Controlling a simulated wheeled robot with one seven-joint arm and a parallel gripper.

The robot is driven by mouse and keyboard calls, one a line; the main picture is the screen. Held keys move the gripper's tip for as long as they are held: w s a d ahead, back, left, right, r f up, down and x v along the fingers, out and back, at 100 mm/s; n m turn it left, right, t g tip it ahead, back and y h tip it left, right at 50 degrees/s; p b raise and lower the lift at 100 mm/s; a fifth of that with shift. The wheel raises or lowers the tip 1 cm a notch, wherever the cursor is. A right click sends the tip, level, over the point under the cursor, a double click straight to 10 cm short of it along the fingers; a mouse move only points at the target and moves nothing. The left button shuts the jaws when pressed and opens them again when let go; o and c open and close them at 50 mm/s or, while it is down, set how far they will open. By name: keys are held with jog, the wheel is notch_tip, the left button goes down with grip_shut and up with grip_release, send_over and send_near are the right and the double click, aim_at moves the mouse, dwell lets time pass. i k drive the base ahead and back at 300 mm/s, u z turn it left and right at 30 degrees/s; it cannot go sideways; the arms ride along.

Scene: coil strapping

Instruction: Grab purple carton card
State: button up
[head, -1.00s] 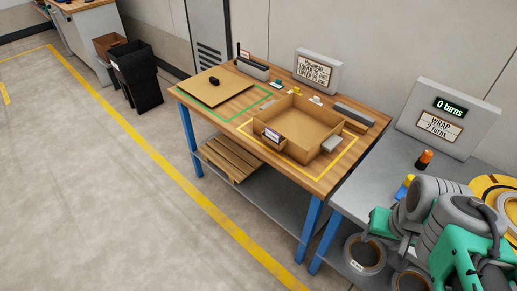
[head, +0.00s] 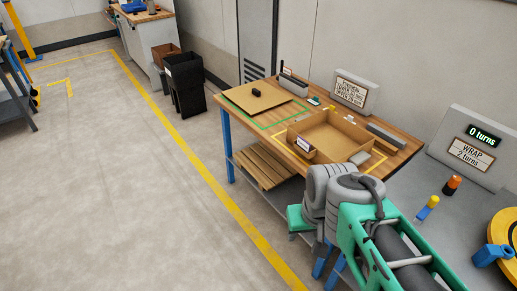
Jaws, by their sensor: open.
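A small whitish card with a purple tint (head: 304,144) shows at the near left corner of an open cardboard carton (head: 348,128). It stands at a small brown holder or flap there; its print is too small to read. The carton is on the wooden workbench (head: 388,164), inside a yellow outline. My arm is folded at the lower right, in front of the bench. Its teal and grey links hide whatever is behind them, and I cannot make out my gripper's fingers. Nothing of mine touches the card.
A flat cardboard sheet with a black block (head: 257,93) lies in a green outline. Sign boards stand behind. A grey table (head: 440,240) at right holds a yellow reel (head: 506,236) and small bottles.

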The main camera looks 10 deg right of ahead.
aim_at(305, 145)
jog(key=u, duration=0.8)
jog(key=k, duration=0.7)
jog(key=z, duration=0.85)
jog(key=i, duration=1)
jog(key=u, duration=0.05)
jog(key=k, duration=0.5)
jog(key=u, duration=0.85)
jog(key=i, duration=0.7)
jog(key=z, duration=0.45)
